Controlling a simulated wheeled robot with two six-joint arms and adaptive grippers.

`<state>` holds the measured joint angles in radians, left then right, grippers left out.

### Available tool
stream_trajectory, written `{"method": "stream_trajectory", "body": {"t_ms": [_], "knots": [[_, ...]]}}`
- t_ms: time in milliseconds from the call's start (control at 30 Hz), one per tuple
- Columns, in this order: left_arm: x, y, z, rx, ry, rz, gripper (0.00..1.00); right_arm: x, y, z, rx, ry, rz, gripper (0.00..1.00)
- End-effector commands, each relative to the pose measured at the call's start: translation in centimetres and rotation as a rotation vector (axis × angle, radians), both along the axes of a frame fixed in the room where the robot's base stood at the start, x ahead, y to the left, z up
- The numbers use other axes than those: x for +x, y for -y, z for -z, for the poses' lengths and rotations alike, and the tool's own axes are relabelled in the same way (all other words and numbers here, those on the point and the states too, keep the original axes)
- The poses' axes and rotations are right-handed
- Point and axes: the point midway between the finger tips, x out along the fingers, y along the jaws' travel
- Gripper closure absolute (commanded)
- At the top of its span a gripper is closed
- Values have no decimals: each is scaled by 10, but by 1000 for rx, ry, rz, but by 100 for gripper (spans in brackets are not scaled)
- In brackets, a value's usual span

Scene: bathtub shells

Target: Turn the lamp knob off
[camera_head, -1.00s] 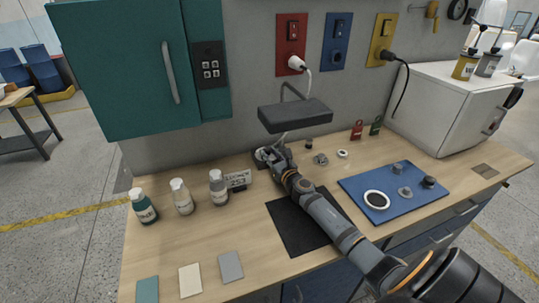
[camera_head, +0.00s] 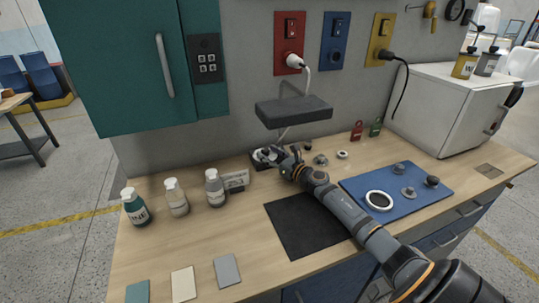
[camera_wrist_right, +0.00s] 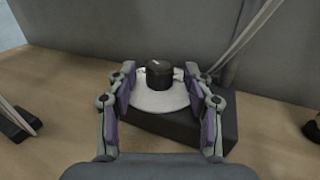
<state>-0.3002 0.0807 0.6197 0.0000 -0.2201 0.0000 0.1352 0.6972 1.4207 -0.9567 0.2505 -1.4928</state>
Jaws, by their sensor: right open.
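The lamp (camera_head: 294,111) has a dark, flat rectangular head on a thin stand at the back of the bench. In the right wrist view its dark base (camera_wrist_right: 190,127) carries a round pale plate (camera_wrist_right: 139,98) with a black knob (camera_wrist_right: 159,75) standing on it. My right gripper (camera_wrist_right: 151,72) is open, with one finger on each side of the knob; I cannot tell whether a fingertip touches it. In the head view my right gripper (camera_head: 268,155) is at the lamp's base and hides most of the knob. My left gripper is out of view.
Several bottles (camera_head: 176,197) and a small sign (camera_head: 236,180) stand left of the lamp. A black mat (camera_head: 300,228) lies in front. A blue board (camera_head: 408,204) with small parts lies at right. A white plug (camera_head: 292,60) sits in the red wall plate.

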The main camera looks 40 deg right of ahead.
Motion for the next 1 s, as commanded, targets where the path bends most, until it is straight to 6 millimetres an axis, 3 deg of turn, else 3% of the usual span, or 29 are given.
{"method": "stream_trajectory", "body": {"t_ms": [267,700,1000], "knots": [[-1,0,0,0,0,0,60,0,0,-13,-4,1,-2,48],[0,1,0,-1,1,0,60,0,0,-85,-8,2,-1,48],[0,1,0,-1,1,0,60,0,0,-100,-1,0,0,48]]}}
